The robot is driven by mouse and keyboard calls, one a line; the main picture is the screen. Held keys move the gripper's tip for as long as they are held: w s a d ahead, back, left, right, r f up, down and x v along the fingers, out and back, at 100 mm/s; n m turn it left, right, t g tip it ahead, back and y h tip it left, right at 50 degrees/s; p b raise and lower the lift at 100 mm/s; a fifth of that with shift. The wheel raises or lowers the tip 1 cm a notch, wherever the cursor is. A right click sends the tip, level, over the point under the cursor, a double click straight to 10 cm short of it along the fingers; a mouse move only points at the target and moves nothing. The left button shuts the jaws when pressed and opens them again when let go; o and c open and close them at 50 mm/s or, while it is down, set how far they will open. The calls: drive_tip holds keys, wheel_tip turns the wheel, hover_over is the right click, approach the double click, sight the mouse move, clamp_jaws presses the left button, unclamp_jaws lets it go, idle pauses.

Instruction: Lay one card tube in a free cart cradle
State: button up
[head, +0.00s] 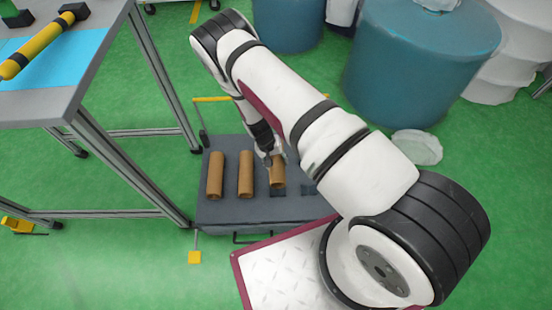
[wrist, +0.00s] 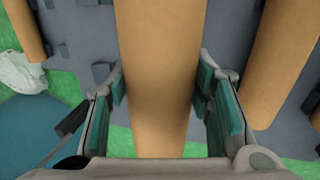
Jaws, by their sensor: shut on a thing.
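My gripper (head: 267,160) is shut on a brown card tube (head: 278,174) over the grey cart (head: 240,211). In the wrist view the held tube (wrist: 155,70) runs between the green-padded fingers (wrist: 160,95). It looks wider than its neighbours there, so it seems nearer the camera. Whether it touches a cradle I cannot tell. Two more tubes, one at the left (head: 215,175) and one beside it (head: 246,174), lie on the cart. A further tube (wrist: 25,30) shows at the left edge of the wrist view. Dark cradle blocks (wrist: 101,72) with nothing on them lie between it and the held tube.
A metal-framed table (head: 95,75) with a blue mat and a yellow-black roll (head: 42,46) stands left of the cart. A large blue drum (head: 415,65) stands behind and to the right. A crumpled white piece (head: 417,147) lies by it. My arm hides the cart's right side.

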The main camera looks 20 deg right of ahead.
drive_tip(key=shift+w+a+f+b+x, duration=0.1)
drive_tip(key=shift+a+b+x, duration=0.15)
drive_tip(key=shift+b+x, duration=0.8)
drive_tip(key=shift+w+a+f+b+x, duration=0.1)
drive_tip(key=shift+a+b+x, duration=0.2)
drive_tip(key=shift+b+x, duration=0.75)
drive_tip(key=shift+w+a+b+x, duration=0.1)
drive_tip(key=shift+a+b+x, duration=0.25)
drive_tip(key=shift+x, duration=1.2)
drive_tip(key=shift+d+f+b, duration=0.1)
drive_tip(key=shift+f+b, duration=0.25)
drive_tip(key=shift+b, duration=0.15)
drive_tip(key=o, duration=1.2)
drive_tip(key=v, duration=1.2)
